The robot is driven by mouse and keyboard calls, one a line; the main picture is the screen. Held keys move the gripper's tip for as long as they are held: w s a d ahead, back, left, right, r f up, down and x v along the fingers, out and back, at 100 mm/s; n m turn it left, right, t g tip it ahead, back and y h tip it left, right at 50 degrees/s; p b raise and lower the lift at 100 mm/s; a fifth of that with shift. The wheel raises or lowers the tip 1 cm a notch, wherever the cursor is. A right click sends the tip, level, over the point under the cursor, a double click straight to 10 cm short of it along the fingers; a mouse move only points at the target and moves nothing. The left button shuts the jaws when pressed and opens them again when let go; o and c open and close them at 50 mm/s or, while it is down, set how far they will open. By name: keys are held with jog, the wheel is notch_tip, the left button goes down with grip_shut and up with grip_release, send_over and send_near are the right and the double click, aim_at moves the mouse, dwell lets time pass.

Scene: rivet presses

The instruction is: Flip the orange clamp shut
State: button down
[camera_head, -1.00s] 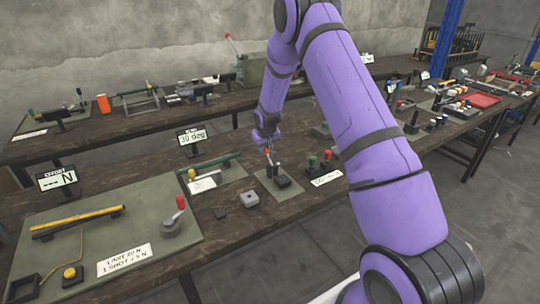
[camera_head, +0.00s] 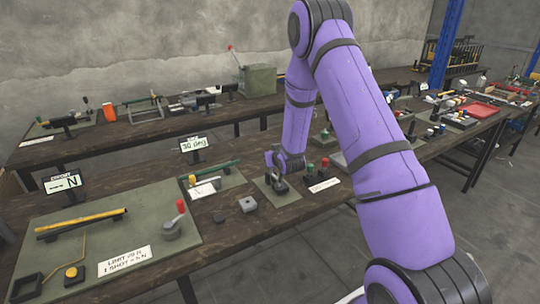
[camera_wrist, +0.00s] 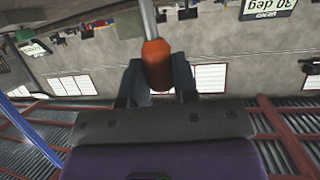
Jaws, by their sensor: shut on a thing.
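The orange clamp's handle shows in the wrist view as an orange grip (camera_wrist: 157,62) on a pale metal rod. My gripper (camera_wrist: 157,80) is shut on this orange grip, with one dark finger on each side of it. In the head view my gripper (camera_head: 275,162) is low over the bench, close above the clamp's dark base (camera_head: 280,187), which stands on a small green-grey mat (camera_head: 287,199). My gripper and wrist hide the handle there, so its angle is hard to tell.
Green and red knobs (camera_head: 325,163) stand just right of the clamp, beside a white label (camera_head: 323,185). A sign reading 30 deg (camera_head: 193,145) and a green bar (camera_head: 215,166) stand behind left.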

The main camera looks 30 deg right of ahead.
jog(key=shift+s+f, duration=0.1)
jog(key=shift+s, duration=0.2)
dwell(0.4)
jog(key=c, duration=0.9)
grip_release()
jog(key=shift+s, duration=0.1)
jog(key=v, duration=1)
jog(key=shift+s+f, duration=0.1)
jog(key=shift+s, duration=0.3)
